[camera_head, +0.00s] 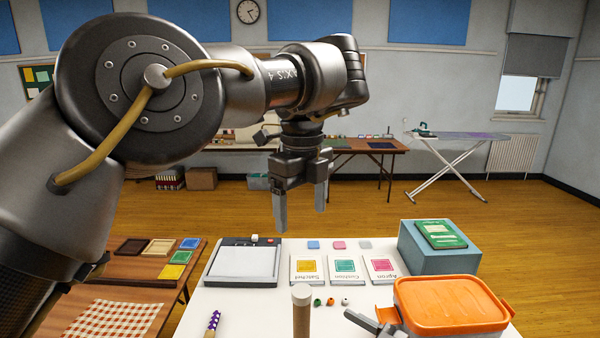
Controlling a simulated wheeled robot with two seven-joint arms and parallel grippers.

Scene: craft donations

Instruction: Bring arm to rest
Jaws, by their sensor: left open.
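My left arm comes in from the left and reaches across the upper middle of the view. Its gripper (300,208) points down with its two grey fingers apart and nothing between them. It hangs in the air above the back part of the white table (215,302), clear of the things there.
A brown side table (130,284) stands left.

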